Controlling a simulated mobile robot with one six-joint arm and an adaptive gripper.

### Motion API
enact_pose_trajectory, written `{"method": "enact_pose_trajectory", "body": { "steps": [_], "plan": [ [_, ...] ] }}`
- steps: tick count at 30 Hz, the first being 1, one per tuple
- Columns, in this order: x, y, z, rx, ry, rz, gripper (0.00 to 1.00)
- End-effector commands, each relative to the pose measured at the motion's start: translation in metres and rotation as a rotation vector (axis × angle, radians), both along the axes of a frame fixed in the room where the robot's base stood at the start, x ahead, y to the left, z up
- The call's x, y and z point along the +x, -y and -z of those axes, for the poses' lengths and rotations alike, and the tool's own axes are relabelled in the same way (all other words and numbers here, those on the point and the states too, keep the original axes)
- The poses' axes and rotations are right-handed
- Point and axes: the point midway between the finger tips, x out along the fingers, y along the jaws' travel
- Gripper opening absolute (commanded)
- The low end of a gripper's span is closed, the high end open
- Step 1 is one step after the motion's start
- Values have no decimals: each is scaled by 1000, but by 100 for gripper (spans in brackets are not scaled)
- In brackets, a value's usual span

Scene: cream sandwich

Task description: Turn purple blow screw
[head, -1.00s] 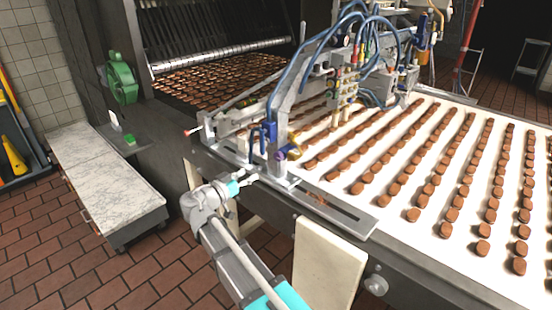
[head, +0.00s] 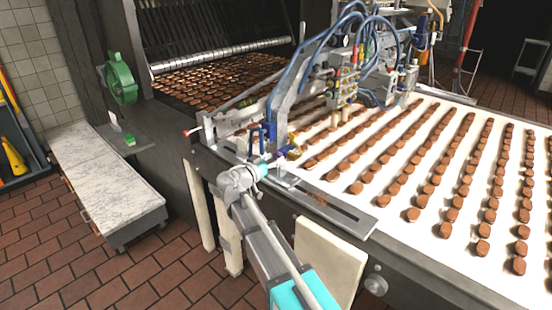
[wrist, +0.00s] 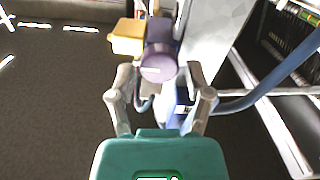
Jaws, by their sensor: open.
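The purple screw (wrist: 158,63) is a round purple knob with a pale line across its face, in the upper middle of the wrist view. My gripper (wrist: 160,85) is open, one finger on each side just below the knob in that picture. I cannot tell whether the fingers touch it. In the head view my gripper (head: 275,162) is at the near edge of the machine, by the blue and yellow fittings, and the knob is small and hard to make out there.
A yellow knob (wrist: 127,38) sits close to the left of the purple one. A blue hose (wrist: 265,95) runs to the right. In the head view the conveyor (head: 420,215) carries rows of brown biscuits. A marble-topped bench (head: 105,180) stands at left.

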Motion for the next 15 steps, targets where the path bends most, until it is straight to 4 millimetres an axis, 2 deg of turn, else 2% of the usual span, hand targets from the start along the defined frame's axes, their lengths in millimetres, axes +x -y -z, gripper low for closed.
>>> {"method": "enact_pose_trajectory", "body": {
  "steps": [6,15],
  "plan": [
    [9,7,0,0,0,1,65],
    [10,8,0,0,0,0,65]
  ]
}}
